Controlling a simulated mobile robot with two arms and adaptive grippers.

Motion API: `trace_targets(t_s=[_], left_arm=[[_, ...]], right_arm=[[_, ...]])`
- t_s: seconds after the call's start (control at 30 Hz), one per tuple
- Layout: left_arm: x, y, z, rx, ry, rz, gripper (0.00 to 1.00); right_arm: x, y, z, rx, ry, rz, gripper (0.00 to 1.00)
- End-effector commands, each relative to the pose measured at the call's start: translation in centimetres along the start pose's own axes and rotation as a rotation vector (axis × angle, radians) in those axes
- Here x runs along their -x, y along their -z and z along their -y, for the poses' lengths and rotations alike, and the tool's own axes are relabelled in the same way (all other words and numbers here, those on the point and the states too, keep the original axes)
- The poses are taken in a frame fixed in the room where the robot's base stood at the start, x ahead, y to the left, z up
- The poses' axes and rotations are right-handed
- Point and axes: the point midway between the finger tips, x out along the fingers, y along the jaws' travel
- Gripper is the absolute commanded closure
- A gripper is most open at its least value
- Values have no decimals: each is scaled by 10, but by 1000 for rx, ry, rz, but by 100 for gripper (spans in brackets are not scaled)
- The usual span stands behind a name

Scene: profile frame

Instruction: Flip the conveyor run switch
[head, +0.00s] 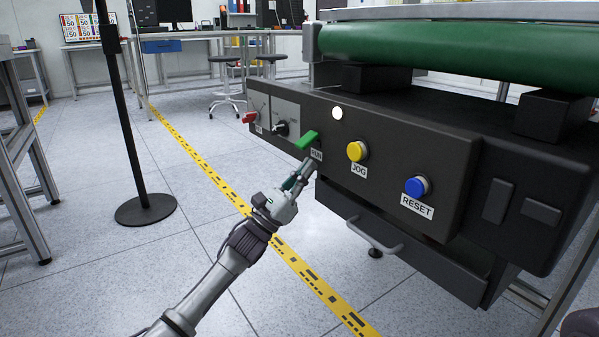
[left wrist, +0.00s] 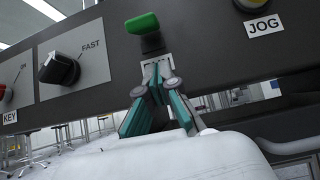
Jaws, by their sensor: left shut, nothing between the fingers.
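The conveyor run switch is a green lever (head: 306,140) above a label partly hidden by my gripper, on the dark control panel (head: 390,190). It also shows in the left wrist view as a green handle (left wrist: 142,23) on a black base. My left gripper (head: 312,165) is shut and empty, with its fingertips just below the lever, in front of the label. In the left wrist view the closed fingertips (left wrist: 158,70) sit below the green handle, with a gap between them. My right gripper does not show.
Left of the lever are a black speed knob (head: 281,128) and a red key switch (head: 250,117). To the right are a yellow JOG button (head: 357,151) and a blue RESET button (head: 416,187). A green conveyor roller (head: 450,48) is above; a drawer handle (head: 375,238) is below.

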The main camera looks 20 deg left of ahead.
Motion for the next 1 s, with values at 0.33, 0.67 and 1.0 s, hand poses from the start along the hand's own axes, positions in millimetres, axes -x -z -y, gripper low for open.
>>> trace_targets(t_s=[0.33,0.67,1.0], left_arm=[[-5,-28,-1,0,-1,-2,100],[-5,-30,-1,0,-1,-3,100],[-6,-34,-1,-1,-2,-49,100]], right_arm=[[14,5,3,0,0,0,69],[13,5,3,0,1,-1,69],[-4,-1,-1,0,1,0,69]])
